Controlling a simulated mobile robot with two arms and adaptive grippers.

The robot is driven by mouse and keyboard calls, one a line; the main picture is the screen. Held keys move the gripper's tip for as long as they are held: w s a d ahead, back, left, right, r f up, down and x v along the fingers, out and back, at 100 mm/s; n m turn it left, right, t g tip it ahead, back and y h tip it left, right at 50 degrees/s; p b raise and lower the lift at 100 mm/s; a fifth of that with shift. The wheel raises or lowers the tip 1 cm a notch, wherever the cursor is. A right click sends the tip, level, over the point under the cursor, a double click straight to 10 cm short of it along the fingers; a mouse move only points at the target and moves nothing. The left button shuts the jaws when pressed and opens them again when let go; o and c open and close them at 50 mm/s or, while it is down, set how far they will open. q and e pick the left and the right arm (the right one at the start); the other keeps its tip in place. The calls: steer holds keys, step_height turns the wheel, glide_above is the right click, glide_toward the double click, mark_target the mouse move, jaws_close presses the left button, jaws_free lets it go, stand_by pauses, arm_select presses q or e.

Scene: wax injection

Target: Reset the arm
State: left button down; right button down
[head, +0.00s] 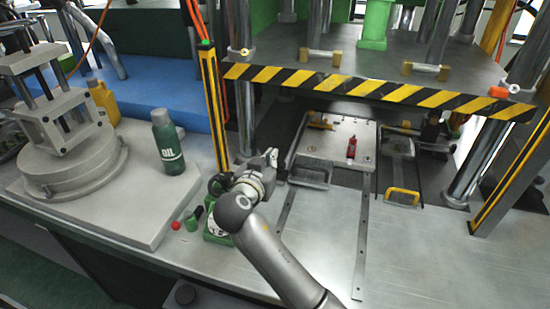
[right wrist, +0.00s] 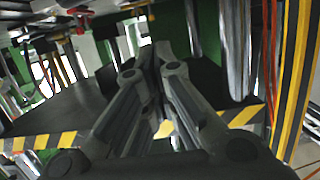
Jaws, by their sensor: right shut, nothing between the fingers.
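My right arm reaches in from the bottom of the head view. Its gripper (head: 268,160) is over the metal table, left of the mould plate and close to the yellow-black post. In the right wrist view the two fingers of my right gripper (right wrist: 155,60) come together at their tips, with nothing held between them. The wrist view looks toward the press, with its striped edge below. My left gripper is not in view.
The press's striped bar (head: 380,88) spans the back, and a striped post (head: 213,105) stands near my gripper. A green oil bottle (head: 168,145) stands on the left slab. A mould plate (head: 328,157) with a red part (head: 352,147) lies right of my gripper. The front right table is clear.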

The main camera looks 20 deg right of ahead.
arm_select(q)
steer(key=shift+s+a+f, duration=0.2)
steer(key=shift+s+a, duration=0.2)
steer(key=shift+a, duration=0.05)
arm_select(e)
steer(key=shift+s+a+r, duration=0.1)
steer(key=shift+s+a, duration=0.2)
steer(key=shift+s, duration=0.25)
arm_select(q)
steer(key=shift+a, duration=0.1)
